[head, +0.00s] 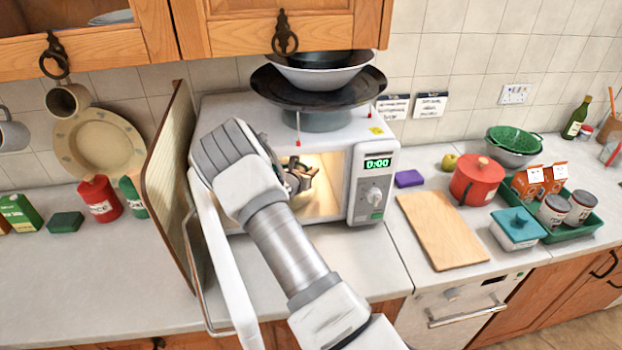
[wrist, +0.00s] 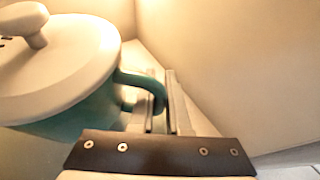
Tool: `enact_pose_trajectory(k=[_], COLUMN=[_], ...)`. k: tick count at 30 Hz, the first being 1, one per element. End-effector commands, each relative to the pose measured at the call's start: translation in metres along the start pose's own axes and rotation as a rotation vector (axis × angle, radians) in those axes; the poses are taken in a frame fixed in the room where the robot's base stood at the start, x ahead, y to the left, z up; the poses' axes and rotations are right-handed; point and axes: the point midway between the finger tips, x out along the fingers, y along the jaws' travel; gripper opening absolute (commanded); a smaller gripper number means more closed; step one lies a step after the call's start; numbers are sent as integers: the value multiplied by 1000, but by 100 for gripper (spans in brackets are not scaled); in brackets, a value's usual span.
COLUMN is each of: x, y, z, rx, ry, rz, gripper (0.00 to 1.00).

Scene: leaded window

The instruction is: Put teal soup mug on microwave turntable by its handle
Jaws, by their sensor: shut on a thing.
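The teal soup mug (wrist: 75,122) fills the left of the wrist view, upright, with a cream lid (wrist: 62,62) and knob on top. Its teal handle (wrist: 150,84) points right, between the fingers of my gripper (wrist: 165,105), which is shut on it. In the head view my gripper (head: 300,180) is inside the lit cavity of the white microwave (head: 365,165). The mug cannot be made out there, behind my arm. The turntable is not clearly visible, so I cannot tell whether the mug touches it.
The microwave door (head: 222,265) is open at the left, close beside my arm. A ribbed board (head: 168,165) stands left of it. A dark pan with bowls (head: 318,90) is on the microwave. A cutting board (head: 442,230) and a red pot (head: 476,182) are to the right.

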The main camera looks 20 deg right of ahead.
Motion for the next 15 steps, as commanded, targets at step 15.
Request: enact_pose_trajectory(k=[15], x=[11], y=[-1], z=[-29], rx=[1], ry=[-1], rz=[0], gripper=[0])
